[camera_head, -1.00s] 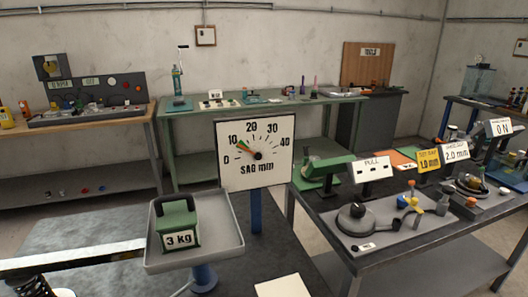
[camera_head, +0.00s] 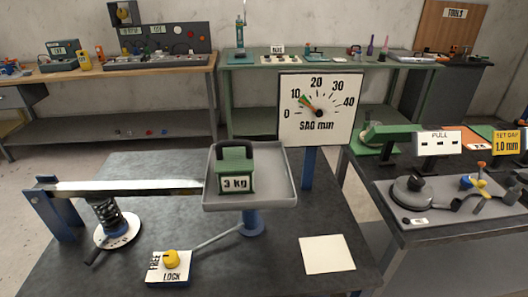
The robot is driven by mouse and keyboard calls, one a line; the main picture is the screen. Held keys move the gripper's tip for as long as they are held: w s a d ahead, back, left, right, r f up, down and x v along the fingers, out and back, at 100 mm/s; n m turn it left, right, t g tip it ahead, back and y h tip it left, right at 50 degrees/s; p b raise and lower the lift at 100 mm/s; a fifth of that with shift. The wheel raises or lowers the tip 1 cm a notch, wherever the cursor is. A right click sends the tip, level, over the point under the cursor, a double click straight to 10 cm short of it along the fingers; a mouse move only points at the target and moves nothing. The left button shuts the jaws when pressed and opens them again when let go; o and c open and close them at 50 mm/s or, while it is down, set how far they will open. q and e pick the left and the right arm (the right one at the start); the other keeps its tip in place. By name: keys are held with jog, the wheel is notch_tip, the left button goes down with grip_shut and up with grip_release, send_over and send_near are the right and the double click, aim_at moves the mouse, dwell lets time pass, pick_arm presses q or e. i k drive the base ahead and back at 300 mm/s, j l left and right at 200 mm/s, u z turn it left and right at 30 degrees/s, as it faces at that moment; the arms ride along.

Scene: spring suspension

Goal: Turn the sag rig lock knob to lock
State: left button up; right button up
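The sag rig lock knob (camera_head: 171,259) is yellow and sits on a small white plate (camera_head: 167,277) marked FREE and LOCK, at the front of the dark table. FREE is at its left and LOCK below it; I cannot tell which mark the knob points to. A grey beam (camera_head: 130,187) runs from a blue post (camera_head: 58,211) over a black spring (camera_head: 106,215) to a grey tray (camera_head: 274,184). A green 3 kg weight (camera_head: 234,168) sits on the tray. The SAG mm dial (camera_head: 319,111) has its needle near 10. Neither gripper is in view.
A blank white sheet (camera_head: 327,254) lies right of the knob plate. A thin rod (camera_head: 217,236) runs from the plate to the tray's blue stand (camera_head: 253,222). Another bench with a PULL sign (camera_head: 438,143) stands at right. The dark table's front middle is clear.

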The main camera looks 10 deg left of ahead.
aim_at(170, 258)
jog(key=l+u, duration=0.1)
jog(key=u, duration=0.8)
